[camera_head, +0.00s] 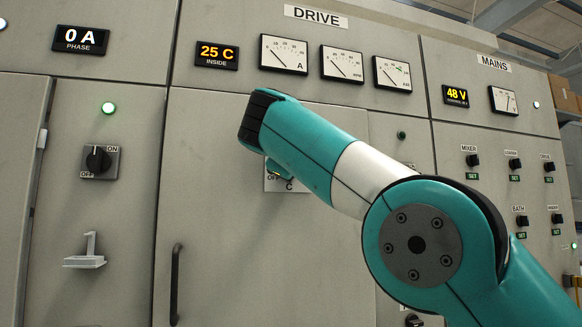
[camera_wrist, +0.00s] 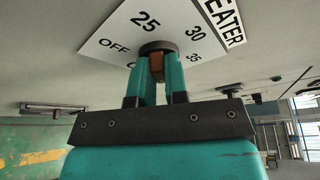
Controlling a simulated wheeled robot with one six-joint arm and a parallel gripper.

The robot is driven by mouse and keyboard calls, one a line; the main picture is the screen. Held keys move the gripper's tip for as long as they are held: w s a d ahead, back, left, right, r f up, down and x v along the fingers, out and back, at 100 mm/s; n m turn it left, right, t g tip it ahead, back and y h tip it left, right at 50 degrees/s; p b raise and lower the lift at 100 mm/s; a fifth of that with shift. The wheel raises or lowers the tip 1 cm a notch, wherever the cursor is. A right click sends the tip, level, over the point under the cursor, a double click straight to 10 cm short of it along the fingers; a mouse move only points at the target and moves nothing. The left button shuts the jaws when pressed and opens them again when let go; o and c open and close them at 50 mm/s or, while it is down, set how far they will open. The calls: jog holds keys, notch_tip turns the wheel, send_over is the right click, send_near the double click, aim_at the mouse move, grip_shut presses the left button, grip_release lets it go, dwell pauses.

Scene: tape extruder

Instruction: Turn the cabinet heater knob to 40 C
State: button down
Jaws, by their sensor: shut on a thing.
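The heater knob (camera_wrist: 158,46) is a dark round knob on a white dial plate (camera_wrist: 116,28) in the wrist view. The marks OFF, 25, 30 and 35 show around it; no 40 mark is visible. My gripper (camera_wrist: 159,64) is shut on the knob, with a teal finger on each side and a brownish part between them. The knob's pointer cannot be made out. In the head view, the dial plate (camera_head: 287,186) shows only partly below my arm, and the knob is hidden. The INSIDE display (camera_head: 217,55) reads 25 C.
The label ending in "EATER" (camera_wrist: 224,18) is beside the plate. A door handle (camera_head: 176,284) stands out below left. Mixer and bath knobs are at right.

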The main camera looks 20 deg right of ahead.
jog(key=c, duration=1.1)
grip_release()
jog(key=shift+c, duration=0.2)
jog(key=v, duration=1.7)
jog(key=shift+s, duration=0.15)
